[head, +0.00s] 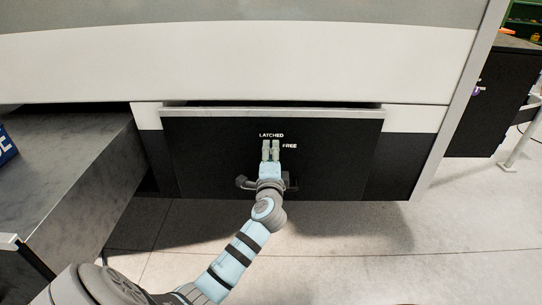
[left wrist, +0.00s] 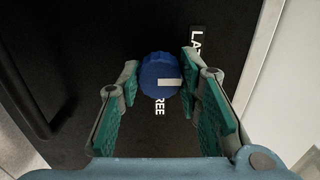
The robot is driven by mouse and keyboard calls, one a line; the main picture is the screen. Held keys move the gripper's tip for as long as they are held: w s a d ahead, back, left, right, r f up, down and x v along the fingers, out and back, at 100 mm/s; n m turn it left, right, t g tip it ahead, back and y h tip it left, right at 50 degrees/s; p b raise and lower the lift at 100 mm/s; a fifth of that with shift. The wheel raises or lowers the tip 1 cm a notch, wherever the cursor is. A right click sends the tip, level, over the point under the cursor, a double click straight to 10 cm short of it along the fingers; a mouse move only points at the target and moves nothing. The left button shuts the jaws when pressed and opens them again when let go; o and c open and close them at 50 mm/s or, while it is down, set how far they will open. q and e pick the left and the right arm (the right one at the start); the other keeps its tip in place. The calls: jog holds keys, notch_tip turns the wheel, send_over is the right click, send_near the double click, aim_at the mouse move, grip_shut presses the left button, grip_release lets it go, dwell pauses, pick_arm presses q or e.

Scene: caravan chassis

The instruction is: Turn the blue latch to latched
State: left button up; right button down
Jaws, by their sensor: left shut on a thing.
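The blue latch (left wrist: 160,76) is a round ribbed knob on a black panel (head: 330,155). My left gripper (head: 270,146) is shut on it, with one finger on each side in the left wrist view (left wrist: 160,80). The gripper hides the knob in the head view. A white line on the knob points right in the wrist view, toward the partly hidden LATCHED label (left wrist: 195,42). The FREE label (left wrist: 159,106) lies below the knob there. In the head view LATCHED is above the fingertips and FREE is to their right. My right gripper is not in view.
A dark handle (left wrist: 32,95) stands out from the panel beside the knob. A grey slab-like surface (head: 60,165) is at the left, with a blue box (head: 6,146) on it. A black cabinet (head: 490,105) stands far right.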

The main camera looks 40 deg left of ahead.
dwell(0.4)
pick_arm(q)
jog(key=o, duration=1.2)
jog(key=v, duration=1.2)
